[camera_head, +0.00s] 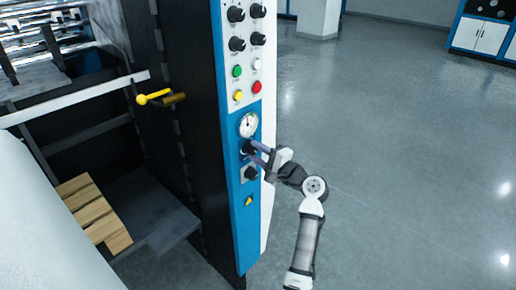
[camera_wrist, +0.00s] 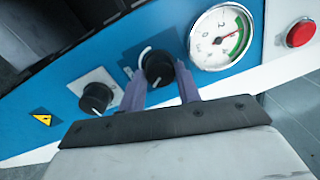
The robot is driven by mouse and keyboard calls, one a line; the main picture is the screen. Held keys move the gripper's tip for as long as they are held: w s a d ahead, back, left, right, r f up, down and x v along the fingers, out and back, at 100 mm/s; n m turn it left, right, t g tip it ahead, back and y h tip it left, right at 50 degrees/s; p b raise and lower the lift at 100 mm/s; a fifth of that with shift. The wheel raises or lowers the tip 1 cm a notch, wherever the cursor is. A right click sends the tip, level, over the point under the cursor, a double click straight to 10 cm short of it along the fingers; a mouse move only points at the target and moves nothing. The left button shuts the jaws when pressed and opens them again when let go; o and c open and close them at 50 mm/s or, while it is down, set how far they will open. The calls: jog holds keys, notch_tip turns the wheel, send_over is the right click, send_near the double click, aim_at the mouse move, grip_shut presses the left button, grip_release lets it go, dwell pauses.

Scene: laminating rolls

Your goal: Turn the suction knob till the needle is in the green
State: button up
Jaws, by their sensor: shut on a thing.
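The suction gauge (camera_head: 248,125) is a round white dial on the blue panel. In the wrist view the gauge (camera_wrist: 220,37) has a green arc along its right side. A small reddish needle shows near its middle, but whether its tip lies in the green is too small to tell. The black knob beside the gauge (camera_wrist: 157,67) has a white scale arc. My gripper (camera_head: 254,152) is at this knob, just below the gauge in the head view. Its two purple fingers stand on either side of the knob, shut on it. They partly hide the knob's sides.
A second black knob (camera_wrist: 97,97) sits close by, below the gripped one in the head view. A yellow warning label (camera_head: 249,200) is lower. Buttons, including a red one (camera_head: 257,87), are above. A yellow-tipped lever (camera_head: 154,97) sticks out left. Open floor (camera_head: 400,150) lies right.

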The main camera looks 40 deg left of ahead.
jog(key=shift+m, duration=0.3)
jog(key=o, duration=1)
jog(key=d+b, duration=0.1)
jog(key=d, duration=0.3)
jog(key=d+b, duration=0.1)
jog(key=d, duration=0.4)
jog(key=s+d+b, duration=0.1)
jog(key=d+b, duration=0.1)
jog(key=d, duration=0.2)
jog(key=shift+s+d+f, duration=0.1)
jog(key=shift+d+f, duration=0.3)
